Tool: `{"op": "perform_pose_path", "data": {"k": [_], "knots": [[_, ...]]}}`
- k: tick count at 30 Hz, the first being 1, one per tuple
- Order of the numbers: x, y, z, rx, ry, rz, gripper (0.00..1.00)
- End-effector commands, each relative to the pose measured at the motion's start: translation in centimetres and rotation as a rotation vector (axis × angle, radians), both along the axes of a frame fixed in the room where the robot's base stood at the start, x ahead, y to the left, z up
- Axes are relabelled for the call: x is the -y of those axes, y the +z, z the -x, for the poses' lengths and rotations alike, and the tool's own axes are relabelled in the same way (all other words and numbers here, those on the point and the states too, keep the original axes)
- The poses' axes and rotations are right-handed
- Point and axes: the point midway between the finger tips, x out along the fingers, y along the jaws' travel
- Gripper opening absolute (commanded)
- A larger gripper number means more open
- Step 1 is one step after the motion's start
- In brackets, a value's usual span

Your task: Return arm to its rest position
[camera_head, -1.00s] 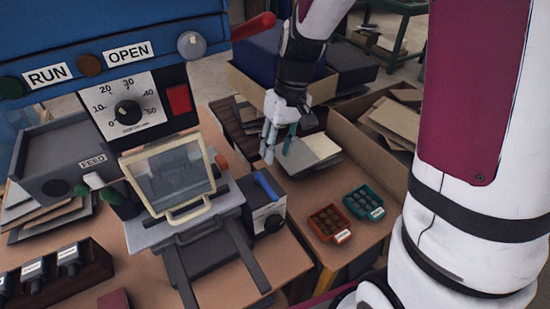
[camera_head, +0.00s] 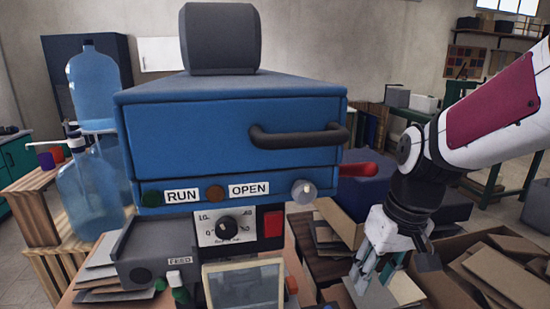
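My gripper (camera_head: 370,278) hangs at the lower right of the head view, fingers pointing down. It is above flat grey and tan sheets (camera_head: 405,289), and I cannot tell whether it touches them. No object shows between the fingers, but their tips are small and partly lost against the background, so the opening is unclear. My white arm with its maroon panel comes in from the right edge. The blue machine (camera_head: 222,144) stands left of my gripper, with a red-tipped lever (camera_head: 357,169) on its right side close to my wrist.
The machine has a dark handle (camera_head: 298,135), a dial (camera_head: 226,228) and a framed window (camera_head: 244,284). An open carton of cardboard (camera_head: 508,266) lies right of my gripper. Large water bottles (camera_head: 94,85) stand at left. A green-framed bench (camera_head: 490,157) is behind at right.

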Motion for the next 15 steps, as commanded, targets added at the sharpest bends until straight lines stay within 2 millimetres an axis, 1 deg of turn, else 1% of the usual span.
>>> {"op": "perform_pose_path", "data": {"k": [1,6,12,15], "knots": [[0.1,1.3,1.0,0.031,-0.009,0.011,0.35],[0.4,4.3,4.7,0.116,-0.048,0.040,0.35],[0.9,6.7,9.1,0.216,-0.100,0.066,0.35],[1.2,7.3,10.8,0.259,-0.123,0.073,0.35]]}}
